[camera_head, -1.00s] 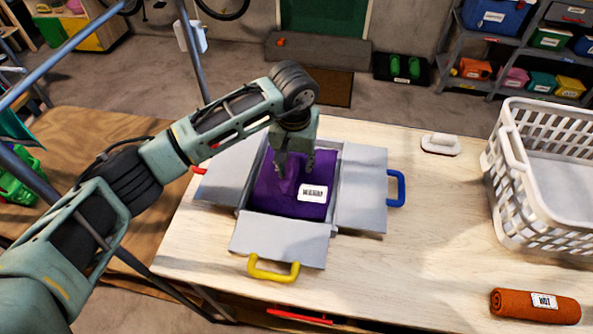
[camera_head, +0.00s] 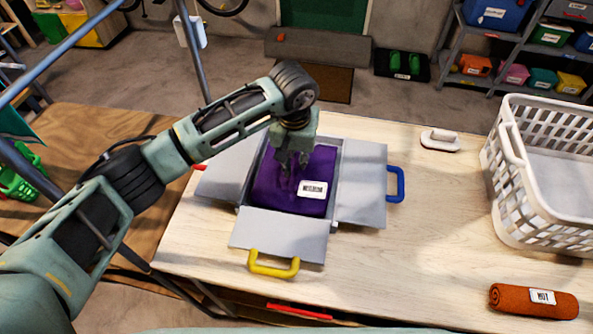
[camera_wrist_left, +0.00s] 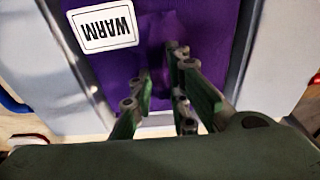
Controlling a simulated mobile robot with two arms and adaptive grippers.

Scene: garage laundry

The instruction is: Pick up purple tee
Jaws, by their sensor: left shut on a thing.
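The purple tee (camera_head: 278,191) lies folded in a grey box with flaps folded out (camera_head: 279,237) on the wooden table. It has a white label, which reads WARM in the left wrist view, where the purple cloth (camera_wrist_left: 195,25) also shows. My left gripper (camera_head: 293,163) reaches down into the box from above and is shut on the purple tee, pinching cloth near its far part. In the left wrist view the fingers (camera_wrist_left: 158,85) press into the cloth, which puckers between them. The tee still sits within the box walls. My right gripper is not in view.
The flaps carry a yellow handle (camera_head: 273,265), a blue handle (camera_head: 397,184) and a partly hidden red one. A white basket (camera_head: 540,165) stands at the right, with a rolled orange cloth (camera_head: 510,298) in front. The table between is clear.

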